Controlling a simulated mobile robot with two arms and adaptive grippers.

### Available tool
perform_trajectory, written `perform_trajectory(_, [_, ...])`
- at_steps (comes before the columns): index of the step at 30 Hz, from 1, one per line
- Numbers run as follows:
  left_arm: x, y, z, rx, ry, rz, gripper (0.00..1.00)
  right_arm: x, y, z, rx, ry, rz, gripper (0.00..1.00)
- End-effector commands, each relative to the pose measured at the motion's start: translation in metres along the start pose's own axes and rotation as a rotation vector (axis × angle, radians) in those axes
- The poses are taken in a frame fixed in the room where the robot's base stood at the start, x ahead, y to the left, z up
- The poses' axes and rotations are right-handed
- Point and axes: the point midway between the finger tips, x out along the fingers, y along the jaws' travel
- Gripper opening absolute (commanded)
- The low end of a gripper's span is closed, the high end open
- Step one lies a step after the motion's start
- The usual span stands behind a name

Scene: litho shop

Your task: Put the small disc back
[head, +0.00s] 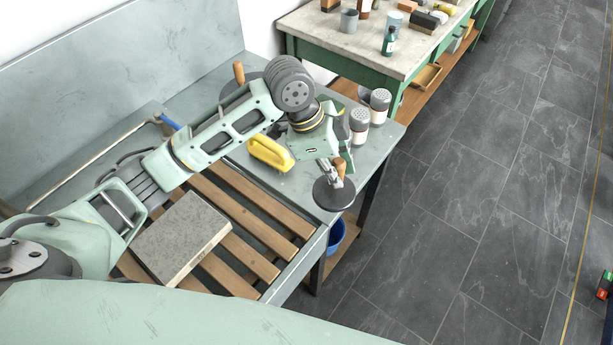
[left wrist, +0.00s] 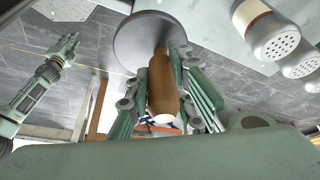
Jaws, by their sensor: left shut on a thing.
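The small disc (head: 334,195) is a dark round plate with an upright wooden handle (head: 340,167). My left gripper (head: 333,173) is shut on that handle. The disc is near the right front corner of the grey bench (head: 305,187), overlapping its edge in the head view; its height above the bench is hard to tell. In the left wrist view the handle (left wrist: 162,85) is between the fingers and the disc's grey plate (left wrist: 150,42) is beyond it. My right gripper (left wrist: 65,47) shows small at the left of that view, apart from the disc; its jaws are unclear.
Another disc with a wooden handle (head: 239,73) stands at the bench's back, partly behind my arm. A yellow-handled tool (head: 270,153) and shakers (head: 359,125) are near the gripper. A stone slab (head: 182,238) lies on wooden slats.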

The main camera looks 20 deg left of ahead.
Motion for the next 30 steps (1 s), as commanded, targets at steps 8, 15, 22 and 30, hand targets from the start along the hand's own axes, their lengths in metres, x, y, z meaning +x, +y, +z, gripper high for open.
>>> perform_trajectory(8, [0.010,-0.034,0.052,-0.006,0.002,-0.004,0.00,-0.015,0.002,-0.001,0.001,0.000,0.002,0.29])
perform_trajectory(15, [0.017,-0.049,0.077,-0.001,0.004,-0.006,0.00,-0.020,0.002,-0.001,0.002,-0.001,0.002,0.29])
perform_trajectory(22, [0.032,-0.050,0.085,-0.002,0.005,-0.002,0.00,-0.026,-0.002,-0.003,0.003,-0.001,-0.003,0.29])
perform_trajectory(30, [0.055,-0.051,0.094,0.000,0.004,-0.006,0.00,-0.032,-0.006,-0.003,0.005,-0.001,-0.007,0.29])
